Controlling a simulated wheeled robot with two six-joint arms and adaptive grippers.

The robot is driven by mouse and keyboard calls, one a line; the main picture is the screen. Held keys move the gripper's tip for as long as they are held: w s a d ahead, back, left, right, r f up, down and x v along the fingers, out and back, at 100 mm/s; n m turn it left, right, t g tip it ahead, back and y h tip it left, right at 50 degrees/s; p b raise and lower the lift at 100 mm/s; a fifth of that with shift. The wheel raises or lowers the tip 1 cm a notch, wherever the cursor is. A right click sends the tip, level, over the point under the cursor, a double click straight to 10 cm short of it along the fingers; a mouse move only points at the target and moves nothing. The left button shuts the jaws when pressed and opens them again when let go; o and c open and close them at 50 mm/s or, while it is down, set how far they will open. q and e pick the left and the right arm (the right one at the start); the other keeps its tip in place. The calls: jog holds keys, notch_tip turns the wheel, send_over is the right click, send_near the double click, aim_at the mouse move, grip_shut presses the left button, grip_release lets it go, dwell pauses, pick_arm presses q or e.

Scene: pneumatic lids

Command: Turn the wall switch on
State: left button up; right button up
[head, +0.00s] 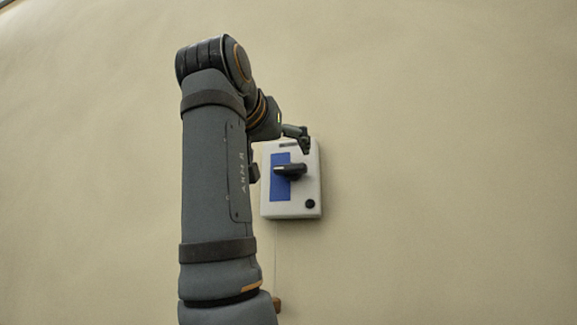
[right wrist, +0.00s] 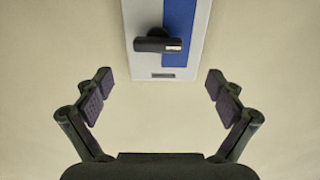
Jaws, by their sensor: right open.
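The wall switch (head: 312,190) is a white box with a blue panel (head: 280,188), fixed to the beige wall. Its black handle (head: 290,170) lies roughly horizontal across the front. In the right wrist view the handle (right wrist: 157,44) also lies crosswise, with a pale mark at one end. My right gripper (head: 304,145) is at the top of the box in the head view, with part of it hidden behind my arm. In the right wrist view the right gripper (right wrist: 157,82) is open and empty, its fingers spread wide and apart from the handle. My left gripper is not in view.
A small round black knob (head: 310,204) sits at the box's lower right corner. A thin line (head: 275,250) runs down the wall below the box to a small brown piece (head: 277,304). The wall around the switch is bare.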

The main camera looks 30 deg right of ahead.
aim_at(288, 165)
jog(key=p+x, duration=0.2)
jog(key=x, duration=0.6)
jog(key=shift+s+d, duration=0.15)
jog(key=shift+d, duration=0.05)
jog(key=shift+w+d, duration=0.35)
jog(key=shift+w, duration=0.1)
jog(key=c, duration=1.2)
